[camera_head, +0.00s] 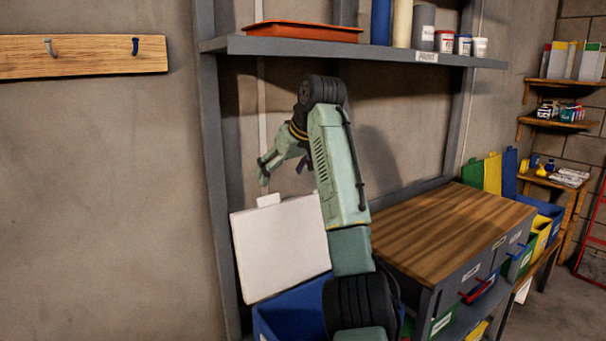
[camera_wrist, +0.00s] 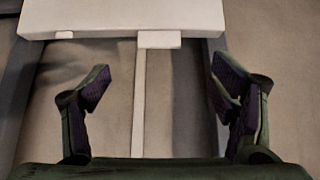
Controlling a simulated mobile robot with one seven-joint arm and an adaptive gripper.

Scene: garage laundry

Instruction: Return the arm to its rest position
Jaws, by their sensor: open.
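My gripper (camera_head: 264,172) is at the end of my raised, bent green arm, left of the arm's upper link in the head view. It is just above the top edge of a white lid or panel (camera_head: 280,250). In the wrist view my gripper (camera_wrist: 160,90) has its two dark-padded fingers wide apart with nothing between them. The white panel (camera_wrist: 120,15) fills the top of that view, with a small tab at its edge pointing between the fingers. I cannot tell from these views how far the fingers are from the panel.
A grey shelf (camera_head: 350,50) with an orange tray (camera_head: 303,31) and paint cans hangs above my arm. A blue bin (camera_head: 290,312) stands below the panel. A wood-topped workbench (camera_head: 450,225) is to the right. A hook rail (camera_head: 90,57) is on the left wall.

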